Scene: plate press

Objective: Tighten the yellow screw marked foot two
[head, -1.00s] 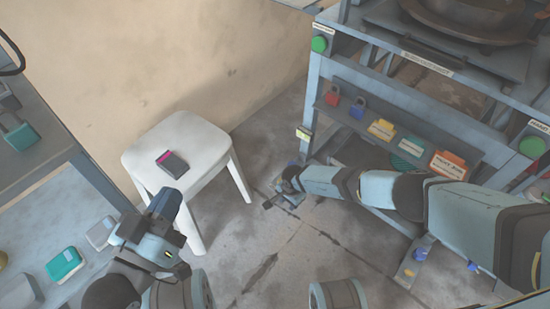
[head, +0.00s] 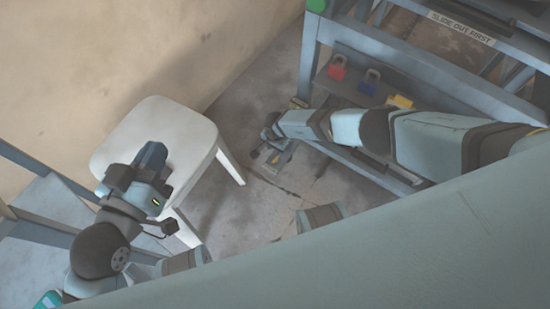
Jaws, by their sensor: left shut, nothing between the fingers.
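The press frame (head: 308,65) stands at the right on the floor. I cannot make out the yellow screw marked foot two. A small grey foot plate (head: 272,166) lies on the floor below the frame's left post. My right arm reaches in from the right, and its end, the right gripper (head: 268,137), is low beside this plate. Its fingers are too small and dark to tell open from shut, or whether they touch anything. My left gripper (head: 152,160) is shut and empty, in front of the white stool (head: 172,112).
A red padlock (head: 337,70), a blue padlock (head: 369,85) and a yellow block (head: 400,101) sit on the frame's shelf. A grey rack (head: 40,165) stands at the left. A large pale surface hides the lower right. Bare floor lies between stool and frame.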

